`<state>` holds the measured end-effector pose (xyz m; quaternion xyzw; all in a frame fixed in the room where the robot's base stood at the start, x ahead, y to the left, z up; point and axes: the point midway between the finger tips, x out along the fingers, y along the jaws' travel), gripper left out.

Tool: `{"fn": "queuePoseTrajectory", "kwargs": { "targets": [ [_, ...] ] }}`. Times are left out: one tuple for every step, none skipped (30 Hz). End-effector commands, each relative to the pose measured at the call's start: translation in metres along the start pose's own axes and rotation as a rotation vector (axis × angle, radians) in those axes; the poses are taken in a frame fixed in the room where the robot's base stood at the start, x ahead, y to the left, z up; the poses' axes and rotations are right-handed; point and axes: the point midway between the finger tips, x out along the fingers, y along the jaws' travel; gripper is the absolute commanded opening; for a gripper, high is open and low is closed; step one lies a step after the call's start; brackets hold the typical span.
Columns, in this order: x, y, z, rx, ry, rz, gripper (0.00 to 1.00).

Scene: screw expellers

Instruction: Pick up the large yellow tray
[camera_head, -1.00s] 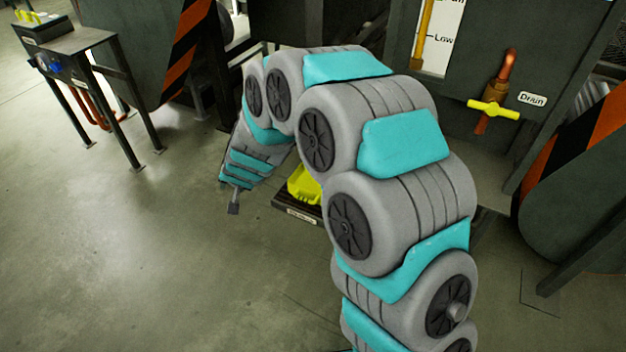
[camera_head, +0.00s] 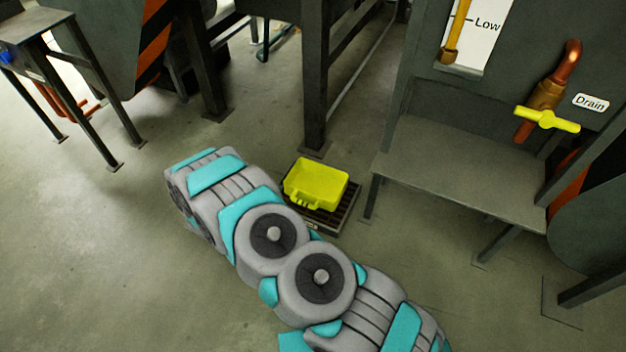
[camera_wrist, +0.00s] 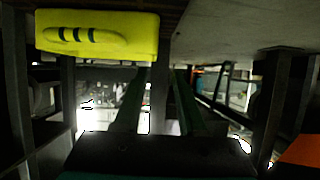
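The large yellow tray (camera_head: 317,183) sits on a dark slatted stand on the floor, in the middle of the head view. In the wrist view the tray (camera_wrist: 97,35) is at the upper left, with its dark-slotted side facing the camera. My gripper (camera_wrist: 165,75) shows in the wrist view as two dark fingers with a gap between them. It is open and empty, and the tray lies up and to the left of the fingertips, apart from them. In the head view my gripper is hidden; my arm bends low on the near left side of the tray.
The dark slatted stand (camera_head: 337,217) is under the tray. A dark metal post (camera_head: 314,80) stands just behind it. A machine with a low shelf (camera_head: 455,170) and a yellow drain valve (camera_head: 547,119) is to the right. The floor at left is open.

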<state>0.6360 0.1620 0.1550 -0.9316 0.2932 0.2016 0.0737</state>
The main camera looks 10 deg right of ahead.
Motion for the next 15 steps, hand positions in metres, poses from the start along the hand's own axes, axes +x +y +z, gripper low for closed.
{"fn": "queuePoseTrajectory", "kwargs": {
  "targets": [
    [0.001,0.004,0.004,-0.009,0.016,0.01,0.4],
    [0.001,0.006,0.004,-0.011,0.025,0.014,0.4],
    [0.002,0.007,0.003,-0.013,0.034,0.018,0.4],
    [0.003,0.008,0.003,-0.013,0.038,0.02,0.4],
    [0.005,0.009,0.002,-0.013,0.041,0.022,0.4],
    [0.007,0.009,0.002,-0.012,0.043,0.023,0.4],
    [0.01,0.009,0.001,-0.011,0.043,0.024,0.4],
    [0.013,0.009,0.001,-0.01,0.043,0.024,0.4],
    [0.018,0.01,0.001,-0.009,0.042,0.025,0.4],
    [0.023,0.009,0.001,-0.009,0.042,0.025,0.4],
    [0.027,0.009,0.001,-0.01,0.042,0.024,0.4],
    [0.034,0.01,0.001,-0.01,0.042,0.025,0.4],
    [0.04,0.011,0.001,-0.01,0.041,0.026,0.4],
    [0.045,0.011,0.001,-0.012,0.041,0.026,0.4],
    [0.051,0.011,0.001,-0.013,0.041,0.025,0.4]
  ]
}}
